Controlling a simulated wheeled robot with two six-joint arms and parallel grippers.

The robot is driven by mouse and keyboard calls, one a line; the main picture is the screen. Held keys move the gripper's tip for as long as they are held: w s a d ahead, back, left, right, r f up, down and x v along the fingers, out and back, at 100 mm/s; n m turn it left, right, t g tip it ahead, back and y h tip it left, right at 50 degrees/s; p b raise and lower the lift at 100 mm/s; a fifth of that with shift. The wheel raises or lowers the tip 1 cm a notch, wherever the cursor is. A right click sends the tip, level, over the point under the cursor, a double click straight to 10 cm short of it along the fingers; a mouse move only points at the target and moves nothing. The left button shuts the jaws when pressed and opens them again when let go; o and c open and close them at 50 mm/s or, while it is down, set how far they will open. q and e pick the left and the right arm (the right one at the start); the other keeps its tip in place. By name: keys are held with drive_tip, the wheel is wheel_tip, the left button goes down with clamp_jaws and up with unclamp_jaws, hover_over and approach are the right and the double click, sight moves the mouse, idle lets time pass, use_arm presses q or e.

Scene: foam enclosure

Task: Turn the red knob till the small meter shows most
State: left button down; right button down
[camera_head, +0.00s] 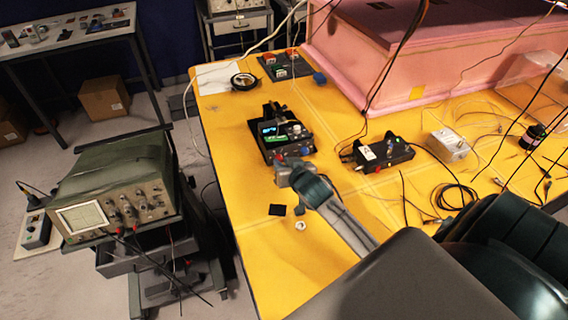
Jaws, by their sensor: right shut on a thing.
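A small dark instrument box (290,146) stands on the yellow table, with a lit green and blue display (270,130) that looks like the small meter. Its reading is too small to make out. A bit of the red knob (279,158) shows at the box's lower front edge. My right gripper (284,166) reaches in from the lower right and is shut on the red knob, covering most of it. A blue knob (305,150) sits to the right on the same box. My left gripper is not in view.
A black box with cables (383,153) and a metal box (447,144) stand to the right on the yellow table (265,250). A pink foam enclosure (340,45) is behind. A green oscilloscope (120,185) stands on a cart at left. A black square and white ring lie nearby.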

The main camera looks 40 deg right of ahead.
drive_tip(key=shift+r+p, duration=0.15)
drive_tip(key=shift+p, duration=0.2)
drive_tip(key=shift+a+n+h, duration=0.1)
drive_tip(key=shift+n+h, duration=0.4)
drive_tip(key=shift+n, duration=0.2)
drive_tip(key=c, duration=1.3)
unclamp_jaws()
drive_tip(key=shift+o, duration=0.2)
drive_tip(key=b+v, duration=0.2)
drive_tip(key=v, duration=0.7)
drive_tip(key=shift+s+a+r+b, duration=0.1)
drive_tip(key=shift+s+b, duration=0.25)
drive_tip(key=shift+s+a+r, duration=0.1)
drive_tip(key=shift+s+r, duration=0.15)
drive_tip(key=shift+s, duration=0.1)
